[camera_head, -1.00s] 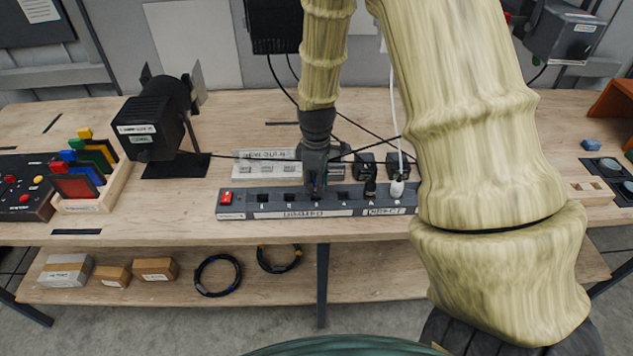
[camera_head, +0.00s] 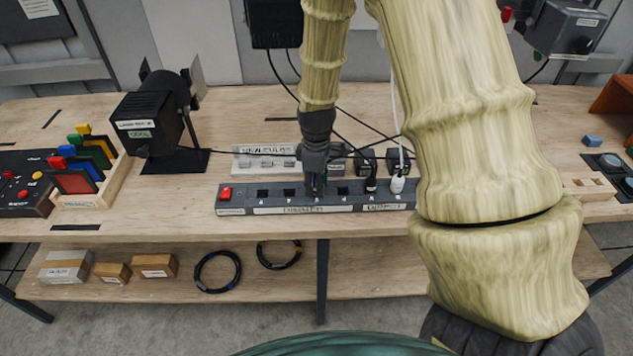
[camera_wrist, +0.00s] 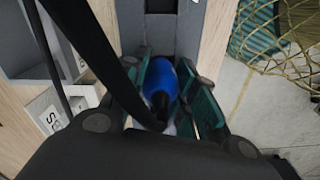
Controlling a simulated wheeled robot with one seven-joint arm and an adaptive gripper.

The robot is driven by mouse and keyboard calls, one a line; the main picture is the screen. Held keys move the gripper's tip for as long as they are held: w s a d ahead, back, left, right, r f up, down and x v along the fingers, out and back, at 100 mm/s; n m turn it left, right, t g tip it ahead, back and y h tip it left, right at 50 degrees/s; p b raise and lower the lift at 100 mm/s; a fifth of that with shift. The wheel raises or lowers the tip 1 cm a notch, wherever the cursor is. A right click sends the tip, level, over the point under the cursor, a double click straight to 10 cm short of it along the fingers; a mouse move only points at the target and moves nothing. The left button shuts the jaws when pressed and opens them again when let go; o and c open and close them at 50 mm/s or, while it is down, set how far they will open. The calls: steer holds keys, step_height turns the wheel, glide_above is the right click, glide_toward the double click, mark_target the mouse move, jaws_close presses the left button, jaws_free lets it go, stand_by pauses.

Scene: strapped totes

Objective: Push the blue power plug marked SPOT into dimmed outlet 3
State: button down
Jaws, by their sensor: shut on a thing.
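The blue plug (camera_wrist: 161,84) is in my gripper (camera_wrist: 170,100), between its two fingers in the wrist view. A black cable runs from the plug, and a white tag is partly visible at the left; its lettering is cut off. In the head view my gripper (camera_head: 315,188) points down at the grey power strip (camera_head: 232,211), over the third outlet of the row marked dimmed. The gripper hides that outlet and most of the plug. I cannot tell how deep the plug sits. Free outlets show on either side of the gripper.
A black lamp (camera_head: 150,125) is at left. A pale labelled box (camera_head: 250,163) and dark adapters (camera_head: 398,160) lie behind the strip. Black cables cross there.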

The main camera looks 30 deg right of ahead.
steer(key=shift+f, duration=0.3)
steer(key=c, duration=1.1)
jaws_free()
steer(key=shift+o, duration=0.2)
steer(key=shift+r, duration=0.15)
step_height(320, 180, up, 12)
steer(key=shift+f, duration=0.15)
